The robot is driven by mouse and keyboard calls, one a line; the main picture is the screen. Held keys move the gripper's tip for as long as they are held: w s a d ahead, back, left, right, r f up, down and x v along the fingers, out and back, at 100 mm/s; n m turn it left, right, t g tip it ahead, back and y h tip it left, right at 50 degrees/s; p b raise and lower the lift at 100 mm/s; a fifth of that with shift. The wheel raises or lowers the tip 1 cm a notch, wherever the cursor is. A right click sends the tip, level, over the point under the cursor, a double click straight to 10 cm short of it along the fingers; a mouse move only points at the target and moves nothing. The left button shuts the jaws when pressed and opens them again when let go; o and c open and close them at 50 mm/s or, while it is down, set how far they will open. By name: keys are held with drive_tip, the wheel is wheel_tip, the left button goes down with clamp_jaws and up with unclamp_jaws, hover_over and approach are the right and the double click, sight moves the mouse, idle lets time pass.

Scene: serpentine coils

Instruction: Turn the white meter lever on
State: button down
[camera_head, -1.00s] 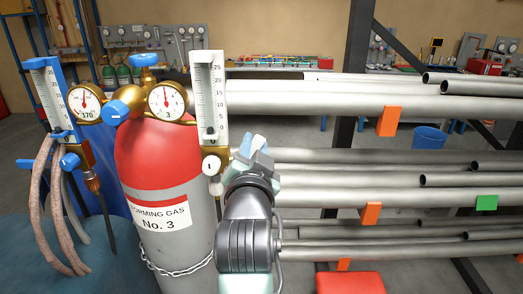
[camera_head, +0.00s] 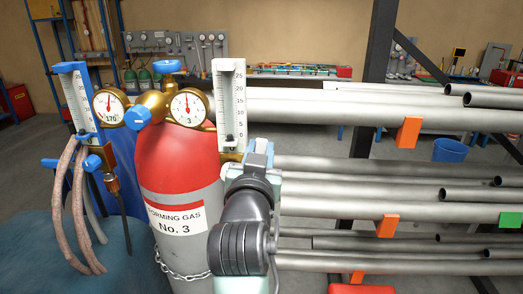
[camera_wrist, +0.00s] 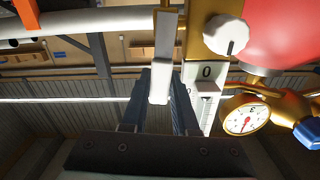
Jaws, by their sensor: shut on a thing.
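The white meter (camera_head: 231,105) stands upright at the right side of the red-topped gas cylinder's regulator. My gripper (camera_head: 257,152) is at its lower right in the head view and hides the meter's lower fittings. In the wrist view the white lever (camera_wrist: 164,50) is a long pale bar on a brass body. My gripper (camera_wrist: 165,88) is shut on the end of this lever, with a dark finger on each side. The meter's "0" end (camera_wrist: 207,72) and a round white knob (camera_wrist: 225,35) with a dark line show to the right. The lever is hidden in the head view.
A second meter (camera_head: 76,95) with a blue edge and hoses is at the left. Racked steel pipes (camera_head: 340,107) fill the right side, close to my arm.

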drive_tip(key=c, duration=0.7)
unclamp_jaws()
drive_tip(key=shift+r, duration=0.1)
